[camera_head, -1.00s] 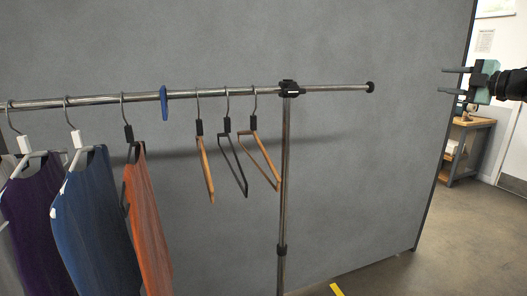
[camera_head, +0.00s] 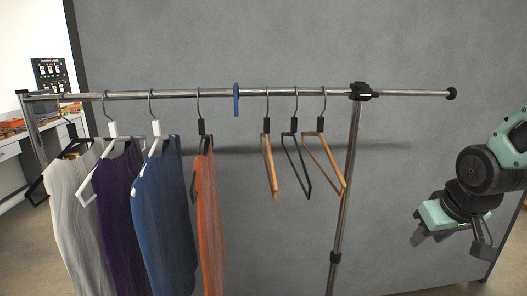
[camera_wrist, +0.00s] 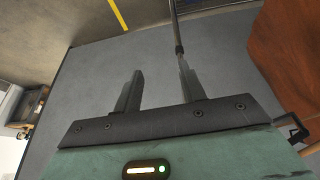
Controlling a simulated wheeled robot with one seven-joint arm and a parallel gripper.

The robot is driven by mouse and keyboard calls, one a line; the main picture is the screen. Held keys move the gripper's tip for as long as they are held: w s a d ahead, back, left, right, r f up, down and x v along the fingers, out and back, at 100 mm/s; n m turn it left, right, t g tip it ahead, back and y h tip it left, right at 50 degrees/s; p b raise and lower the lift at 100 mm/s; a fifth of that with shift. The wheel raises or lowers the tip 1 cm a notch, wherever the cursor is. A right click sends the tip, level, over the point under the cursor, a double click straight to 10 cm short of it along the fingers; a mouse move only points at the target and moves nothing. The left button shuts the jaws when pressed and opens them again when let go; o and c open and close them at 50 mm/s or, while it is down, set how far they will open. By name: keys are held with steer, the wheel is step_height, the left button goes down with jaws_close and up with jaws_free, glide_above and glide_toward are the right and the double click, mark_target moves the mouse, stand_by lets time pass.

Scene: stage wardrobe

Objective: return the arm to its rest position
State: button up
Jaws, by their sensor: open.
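My gripper (camera_head: 482,237) hangs at the right side of the head view, on the teal and black arm, to the right of the rack's upright and apart from it. In the wrist view its two dark fingers (camera_wrist: 158,92) stand apart with nothing between them. It is open and empty.
A metal clothes rail (camera_head: 420,93) carries several garments, among them an orange one (camera_head: 208,210), and empty hangers (camera_head: 270,165) beside a blue divider (camera_head: 236,100). Its upright (camera_head: 345,220) stands between the hangers and my arm. A grey panel (camera_head: 400,50) is behind. A desk (camera_head: 12,145) stands far left.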

steer(key=s+a+f+n+g+y+b, duration=0.1)
steer(key=s+a+n+g, duration=0.3)
steer(key=s+a, duration=1.5)
steer(key=a+f+n+b, duration=0.1)
steer(key=a+n, duration=0.2)
steer(key=shift+s+g, duration=0.25)
steer(key=shift+g, duration=0.15)
